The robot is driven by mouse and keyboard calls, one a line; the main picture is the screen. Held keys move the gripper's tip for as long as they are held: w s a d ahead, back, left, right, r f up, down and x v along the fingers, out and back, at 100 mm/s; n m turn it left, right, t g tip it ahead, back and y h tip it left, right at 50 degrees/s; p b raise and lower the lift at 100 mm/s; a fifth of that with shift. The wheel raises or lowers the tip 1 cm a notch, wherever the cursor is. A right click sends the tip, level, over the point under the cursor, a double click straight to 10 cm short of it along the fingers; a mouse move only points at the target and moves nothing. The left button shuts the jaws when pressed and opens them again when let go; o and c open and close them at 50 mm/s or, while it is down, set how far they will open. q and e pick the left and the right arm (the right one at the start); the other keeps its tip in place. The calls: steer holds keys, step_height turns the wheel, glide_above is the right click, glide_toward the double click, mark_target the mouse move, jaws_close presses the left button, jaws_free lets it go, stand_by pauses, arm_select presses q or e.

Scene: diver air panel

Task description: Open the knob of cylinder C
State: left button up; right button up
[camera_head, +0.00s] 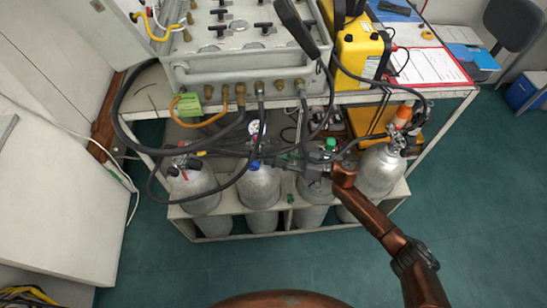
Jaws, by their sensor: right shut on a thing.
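Several grey cylinders stand in a rack under the panel. No letters are readable, so I cannot tell which is cylinder C. My right gripper (265,160) reaches in from the right, past the green-knob cylinder, and is shut on the blue knob. The gripper partly hides the third cylinder's neck. My left gripper is not in view.
Black hoses (122,110) loop from the panel (245,50) around the cylinder necks, close to my gripper. A yellow case (360,52) and a clipboard (430,66) lie on the top.

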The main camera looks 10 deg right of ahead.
steer(key=shift+n, duration=0.9)
steer(key=o, duration=1.2)
steer(key=shift+c, duration=0.2)
steer(key=v, duration=1.2)
steer(key=shift+d+f, duration=0.1)
steer(key=shift+f, duration=0.05)
